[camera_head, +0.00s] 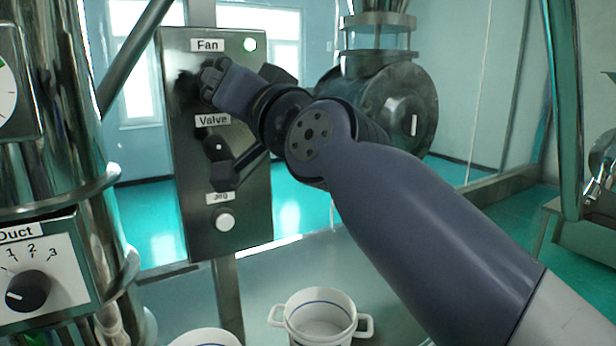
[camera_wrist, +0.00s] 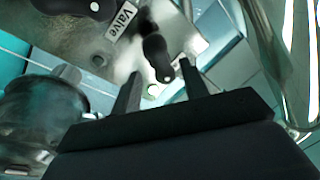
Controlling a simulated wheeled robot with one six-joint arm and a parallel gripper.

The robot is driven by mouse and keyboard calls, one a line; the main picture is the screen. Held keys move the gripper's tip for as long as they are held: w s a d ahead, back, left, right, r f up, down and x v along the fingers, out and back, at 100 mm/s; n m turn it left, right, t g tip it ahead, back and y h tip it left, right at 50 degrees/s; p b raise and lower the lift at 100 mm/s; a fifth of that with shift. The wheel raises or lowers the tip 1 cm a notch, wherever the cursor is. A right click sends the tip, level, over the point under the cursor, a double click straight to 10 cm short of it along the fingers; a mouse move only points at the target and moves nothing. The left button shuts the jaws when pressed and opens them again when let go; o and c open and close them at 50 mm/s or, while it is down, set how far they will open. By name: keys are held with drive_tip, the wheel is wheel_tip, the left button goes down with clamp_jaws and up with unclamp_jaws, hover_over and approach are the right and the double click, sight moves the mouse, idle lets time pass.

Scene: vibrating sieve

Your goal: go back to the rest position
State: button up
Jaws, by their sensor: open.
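My gripper (camera_head: 213,80) is at the upper part of the steel control panel (camera_head: 238,238), just below the "Fan" label (camera_head: 207,45). In the wrist view, the two fingers of my gripper (camera_wrist: 161,68) stand apart and open. The black fan knob (camera_wrist: 155,48) shows at and between the fingertips; whether they touch it I cannot tell. In the head view my gripper mostly hides that knob. My arm reaches from the lower right to the upper left.
Below are the black valve knob (camera_head: 217,148) and a white push button (camera_head: 225,222). A steel column with a duct dial (camera_head: 28,291) stands left. A round steel housing (camera_head: 405,105) stands behind my arm. A white two-handled pot (camera_head: 320,312) sits under the panel.

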drive_tip(key=p+x, duration=0.1)
drive_tip(key=x, duration=0.4)
drive_tip(key=shift+w+a+r, duration=0.1)
drive_tip(key=shift+w+a, duration=0.15)
drive_tip(key=shift+s+d, duration=0.1)
